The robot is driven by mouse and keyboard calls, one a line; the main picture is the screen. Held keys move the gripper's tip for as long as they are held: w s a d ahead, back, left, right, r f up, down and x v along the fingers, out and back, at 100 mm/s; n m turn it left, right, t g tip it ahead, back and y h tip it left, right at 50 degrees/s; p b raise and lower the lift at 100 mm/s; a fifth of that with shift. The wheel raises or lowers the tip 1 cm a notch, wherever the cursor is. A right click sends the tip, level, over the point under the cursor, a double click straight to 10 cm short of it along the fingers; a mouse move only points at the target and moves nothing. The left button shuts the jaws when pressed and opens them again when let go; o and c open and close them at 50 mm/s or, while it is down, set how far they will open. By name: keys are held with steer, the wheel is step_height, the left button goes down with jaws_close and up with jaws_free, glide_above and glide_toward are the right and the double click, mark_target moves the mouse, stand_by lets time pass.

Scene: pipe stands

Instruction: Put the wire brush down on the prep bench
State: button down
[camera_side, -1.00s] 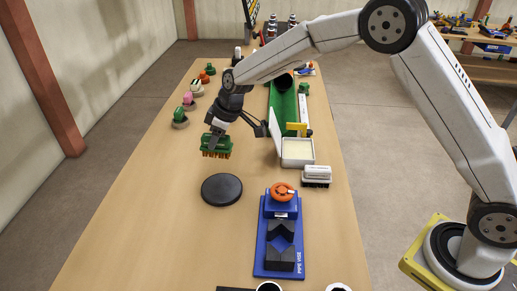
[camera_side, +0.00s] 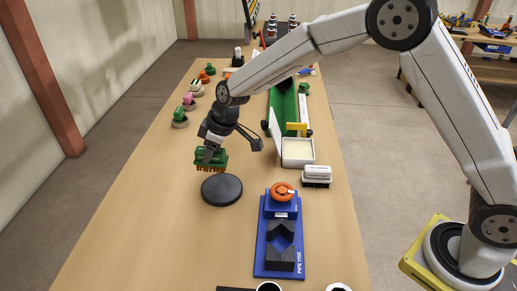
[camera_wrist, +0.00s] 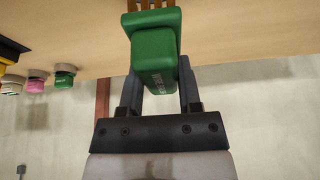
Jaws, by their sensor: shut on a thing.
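The wire brush (camera_side: 211,160) has a green body and orange-brown bristles that point down. My gripper (camera_side: 207,153) is shut on its green body. In the wrist view the green brush (camera_wrist: 154,60) sits between the two dark fingers (camera_wrist: 160,92), with its bristles at the top edge. The brush is just behind the round black disc (camera_side: 221,190) on the wooden prep bench (camera_side: 150,225). I cannot tell whether the bristles touch the bench top.
A blue pipe vise (camera_side: 281,235) stands front right. A white-topped brush (camera_side: 317,175) and an open white box (camera_side: 297,152) are to the right. Several small coloured items, including a green one (camera_side: 180,117), line the left edge. The bench's left front is clear.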

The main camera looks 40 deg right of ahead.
steer(key=s+a+f, duration=0.1)
steer(key=s+a, duration=0.7)
steer(key=s, duration=0.3)
steer(key=shift+n, duration=0.4)
steer(key=shift+s+f, duration=0.1)
steer(key=shift+f, duration=0.2)
steer(key=shift+f, duration=3.55)
steer(key=shift+f, duration=0.2)
jaws_free()
